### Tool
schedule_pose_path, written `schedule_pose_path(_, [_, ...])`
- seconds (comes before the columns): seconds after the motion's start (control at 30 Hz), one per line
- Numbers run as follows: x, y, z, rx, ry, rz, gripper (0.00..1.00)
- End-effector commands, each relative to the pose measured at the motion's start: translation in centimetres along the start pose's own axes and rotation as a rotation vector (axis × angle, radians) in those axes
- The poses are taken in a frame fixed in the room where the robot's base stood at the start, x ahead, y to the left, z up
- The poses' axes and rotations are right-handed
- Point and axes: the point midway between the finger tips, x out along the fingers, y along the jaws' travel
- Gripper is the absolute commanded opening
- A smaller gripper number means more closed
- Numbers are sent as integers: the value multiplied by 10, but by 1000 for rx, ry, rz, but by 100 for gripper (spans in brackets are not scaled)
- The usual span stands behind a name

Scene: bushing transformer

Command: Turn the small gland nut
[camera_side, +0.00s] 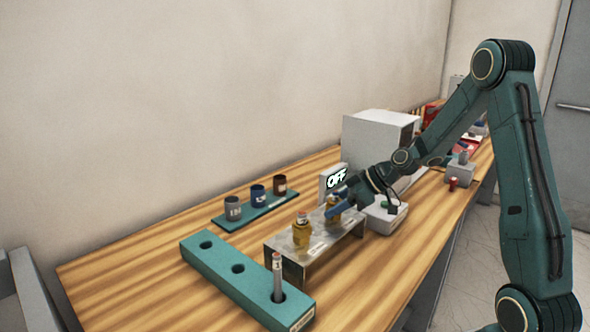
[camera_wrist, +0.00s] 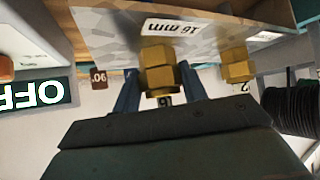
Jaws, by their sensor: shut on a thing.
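A brass gland nut (camera_wrist: 158,75) sits between the two blue fingers of my gripper (camera_wrist: 160,88) in the wrist view, beside a label reading 16 mm. My gripper (camera_side: 338,204) is shut on this nut in the side view, where the fingers partly hide the brass gland (camera_side: 331,212). This gland stands on a grey metal bracket (camera_side: 282,247). A second brass gland (camera_side: 301,234) stands upright on the same bracket, apart from my gripper. It also shows at the right in the wrist view (camera_wrist: 236,66).
A teal block with holes (camera_side: 212,262) holds an upright grey rod (camera_side: 278,275) in front. A teal strip (camera_side: 228,220) with several small cups is behind. An OFF display (camera_side: 334,179) and a grey box (camera_side: 372,140) stand close behind my gripper.

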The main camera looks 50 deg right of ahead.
Motion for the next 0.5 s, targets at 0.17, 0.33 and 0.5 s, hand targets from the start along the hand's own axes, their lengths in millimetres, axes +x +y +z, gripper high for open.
schedule_pose_path(0.17, [3, -2, -4, -35, 8, -44, 20])
schedule_pose_path(0.33, [3, -2, -4, -99, 8, -117, 20])
schedule_pose_path(0.5, [3, -3, -3, -130, 8, -156, 15])
